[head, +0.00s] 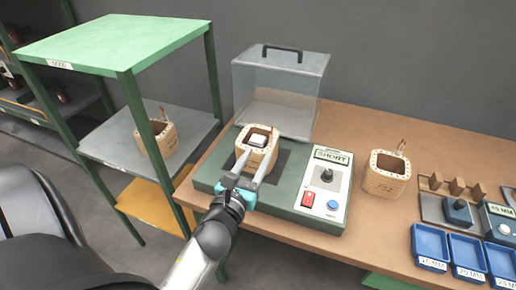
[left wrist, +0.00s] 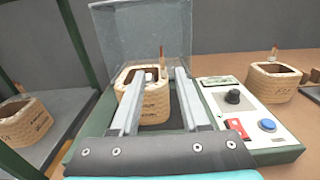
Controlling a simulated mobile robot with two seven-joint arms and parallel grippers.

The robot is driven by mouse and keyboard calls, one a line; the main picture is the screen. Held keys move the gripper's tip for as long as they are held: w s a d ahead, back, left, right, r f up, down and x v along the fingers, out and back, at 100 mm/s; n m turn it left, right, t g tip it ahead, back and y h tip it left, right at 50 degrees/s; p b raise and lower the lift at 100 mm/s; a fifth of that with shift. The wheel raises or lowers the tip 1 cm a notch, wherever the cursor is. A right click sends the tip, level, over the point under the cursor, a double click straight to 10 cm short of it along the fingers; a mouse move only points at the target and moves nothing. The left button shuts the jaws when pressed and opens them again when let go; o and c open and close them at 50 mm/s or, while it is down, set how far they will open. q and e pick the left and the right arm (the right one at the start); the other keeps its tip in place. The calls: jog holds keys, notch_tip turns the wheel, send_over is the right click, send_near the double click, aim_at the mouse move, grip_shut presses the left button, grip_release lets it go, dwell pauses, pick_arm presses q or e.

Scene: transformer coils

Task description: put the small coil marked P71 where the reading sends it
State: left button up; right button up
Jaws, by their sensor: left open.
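A small tan coil (head: 259,139) with a square opening and a short upright lead sits on the dark pad of the green tester (head: 216,172). Its marking cannot be read. The tester's display (head: 331,156) reads SHORT. The clear lid (head: 279,88) stands raised behind the coil. My left gripper (head: 261,153) is open, with its fingers reaching towards the coil from the front. In the left wrist view the coil (left wrist: 153,97) shows between the two fingers; contact cannot be told. My right gripper is not in view.
A green rack (head: 118,42) labelled GOOD on top stands left, with a second coil (head: 156,136) on its grey middle shelf (head: 100,143) and an orange shelf (head: 158,203) below. Another coil (head: 386,175) stands right of the tester. Blue labelled bins (head: 430,246) sit at the table's right front.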

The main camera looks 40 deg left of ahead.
aim_at(270, 135)
pick_arm(q)
jog(key=shift+d+x, duration=0.2)
jog(key=shift+x, duration=5.35)
jog(key=shift+c, duration=0.2)
grip_shut()
jog(key=shift+r, duration=0.1)
